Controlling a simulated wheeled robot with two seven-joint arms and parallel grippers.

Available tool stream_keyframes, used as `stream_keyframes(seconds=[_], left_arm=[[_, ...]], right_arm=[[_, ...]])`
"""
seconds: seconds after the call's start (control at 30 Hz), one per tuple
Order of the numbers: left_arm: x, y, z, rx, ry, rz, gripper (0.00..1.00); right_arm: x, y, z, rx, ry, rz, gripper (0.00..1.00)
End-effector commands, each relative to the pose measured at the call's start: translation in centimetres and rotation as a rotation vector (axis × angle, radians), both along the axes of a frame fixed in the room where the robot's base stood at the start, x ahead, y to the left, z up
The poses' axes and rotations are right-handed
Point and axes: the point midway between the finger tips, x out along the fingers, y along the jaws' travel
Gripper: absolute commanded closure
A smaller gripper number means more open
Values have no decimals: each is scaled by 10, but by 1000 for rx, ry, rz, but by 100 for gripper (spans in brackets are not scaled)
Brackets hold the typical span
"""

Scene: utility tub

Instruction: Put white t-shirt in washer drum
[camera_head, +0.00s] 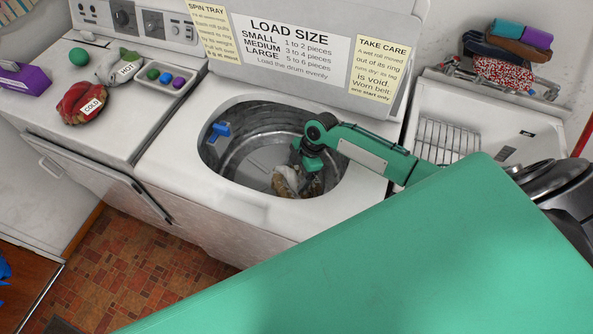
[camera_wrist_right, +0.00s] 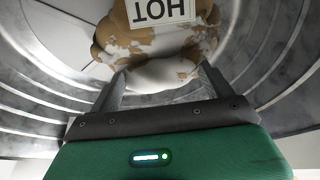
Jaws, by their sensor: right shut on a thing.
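A bundled white cloth with brown patches, which I take to be the white t-shirt (camera_head: 283,186), is low inside the washer drum (camera_head: 235,155). In the right wrist view the t-shirt (camera_wrist_right: 165,45) bears a "HOT" label, with ribbed drum metal around it. My right gripper (camera_head: 308,170) reaches down into the drum from the right and is shut on the t-shirt; its fingers (camera_wrist_right: 162,78) show on either side of the bundle's near edge. Whether the bundle touches the drum floor is unclear. My left gripper is not in view.
A blue piece (camera_head: 220,130) sits at the drum's left wall. On the left machine are a grey "HOT" bundle (camera_head: 118,66), a red "COLD" bundle (camera_head: 82,103), a green ball (camera_head: 79,57) and a small tray (camera_head: 166,76). The raised lid (camera_head: 300,75) stands behind the opening.

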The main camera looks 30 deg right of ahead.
Motion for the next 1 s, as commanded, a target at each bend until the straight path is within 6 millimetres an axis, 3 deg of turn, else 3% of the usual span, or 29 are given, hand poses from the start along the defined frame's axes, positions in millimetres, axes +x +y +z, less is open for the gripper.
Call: stream_keyframes(seconds=[0.6,0.63,0.7,1.0], left_arm=[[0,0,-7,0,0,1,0],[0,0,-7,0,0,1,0],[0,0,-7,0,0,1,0],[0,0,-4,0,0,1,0]], right_arm=[[1,0,-11,0,-2,-1,52],[0,0,-11,0,-1,0,16],[0,0,-11,0,-1,0,2],[0,0,-7,0,-1,0,0]])
